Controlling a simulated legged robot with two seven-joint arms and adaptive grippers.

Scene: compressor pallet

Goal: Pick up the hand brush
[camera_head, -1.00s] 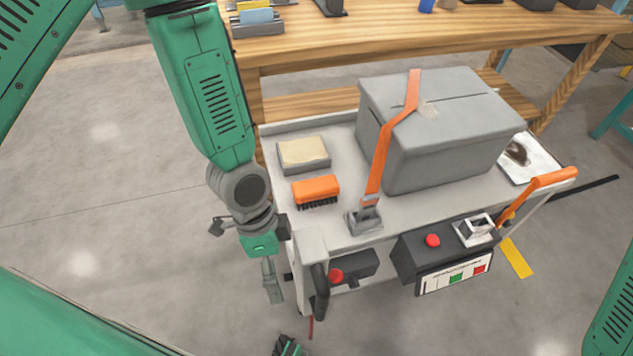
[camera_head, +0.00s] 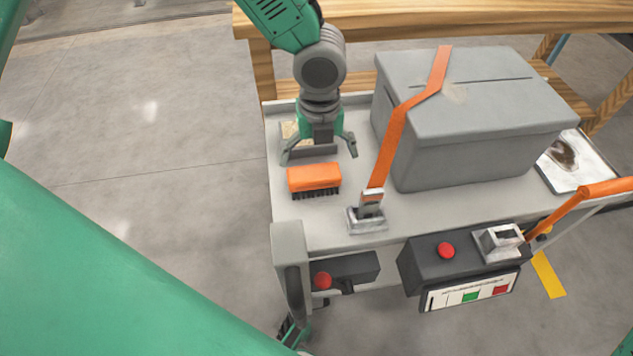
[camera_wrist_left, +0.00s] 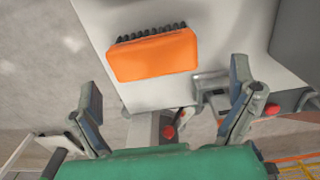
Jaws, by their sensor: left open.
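The hand brush (camera_head: 314,178), an orange block with dark bristles, lies on the grey cart top (camera_head: 290,211), left of the grey box. Its bristles face the cart's front edge. My left gripper (camera_head: 319,153) is open and empty, just behind the brush and apart from it in the head view. In the left wrist view the brush (camera_wrist_left: 153,54) shows whole beyond the spread fingers (camera_wrist_left: 166,109), nearer the left one in width. Nothing is between the fingers. My right gripper does not show clearly.
A grey box (camera_head: 480,115) with an orange strap (camera_head: 393,140) stands on the cart's right. The strap's metal buckle (camera_head: 368,212) is close to the brush. A tan-topped block (camera_head: 289,130) is partly hidden behind my left gripper. A red-button control box (camera_head: 446,250) hangs at the front.

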